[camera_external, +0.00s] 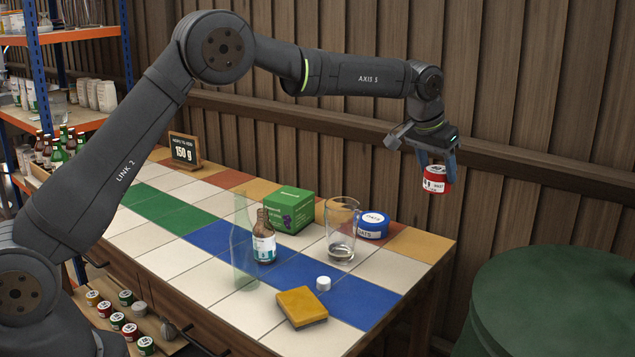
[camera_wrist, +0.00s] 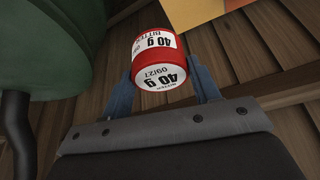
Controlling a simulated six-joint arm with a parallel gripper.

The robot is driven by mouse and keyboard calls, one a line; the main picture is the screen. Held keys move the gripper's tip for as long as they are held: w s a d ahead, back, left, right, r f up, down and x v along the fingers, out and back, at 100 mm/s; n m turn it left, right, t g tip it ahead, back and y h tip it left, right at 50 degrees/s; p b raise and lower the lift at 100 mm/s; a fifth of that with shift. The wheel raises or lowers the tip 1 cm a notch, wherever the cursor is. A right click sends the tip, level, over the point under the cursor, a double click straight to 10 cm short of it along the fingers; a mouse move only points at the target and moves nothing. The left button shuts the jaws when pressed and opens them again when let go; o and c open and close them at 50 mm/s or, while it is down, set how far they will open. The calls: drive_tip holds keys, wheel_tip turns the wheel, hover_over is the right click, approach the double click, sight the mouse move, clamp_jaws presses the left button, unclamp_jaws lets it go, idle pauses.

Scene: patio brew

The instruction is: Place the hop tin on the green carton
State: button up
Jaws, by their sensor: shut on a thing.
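A red and white tin (camera_external: 437,179) is held between the fingers of my gripper (camera_external: 437,165), high above the back right corner of the table. In the wrist view the tin (camera_wrist: 158,62) sits between the two blue fingers of my gripper (camera_wrist: 163,85), its label reading "BITTER" and "40 g". The green carton (camera_external: 288,209) stands on the tiled table, to the left of and below my gripper. Its top is bare.
A yellow sponge (camera_external: 301,306) and white cap (camera_external: 323,284) lie nearer. A green barrel (camera_external: 550,300) is right.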

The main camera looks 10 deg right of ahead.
drive_tip(key=r, duration=0.4)
drive_tip(key=shift+w+a+r, duration=0.25)
drive_tip(key=shift+w+a, duration=0.1)
drive_tip(key=w+a+n+t+y, duration=0.1)
drive_tip(key=w+a+n, duration=0.1)
drive_tip(key=w+a, duration=0.4)
drive_tip(key=w+a+n, duration=0.1)
drive_tip(key=w+a, duration=0.4)
drive_tip(key=a, duration=0.4)
drive_tip(key=n, duration=0.3)
hover_over(284, 196)
drive_tip(key=s+a, duration=0.1)
drive_tip(key=s, duration=0.1)
drive_tip(key=shift+t+y, duration=0.3)
drive_tip(key=shift+y, duration=0.1)
wheel_tip(284, 196, down, 12)
drive_tip(key=shift+s+f, duration=0.1)
drive_tip(key=shift+s, duration=0.05)
drive_tip(key=shift+f, duration=2)
drive_tip(key=shift+f, duration=0.1)
drive_tip(key=o, duration=0.6)
drive_tip(key=shift+f, duration=0.1)
drive_tip(key=shift+c, duration=0.2)
drive_tip(key=o, duration=0.4)
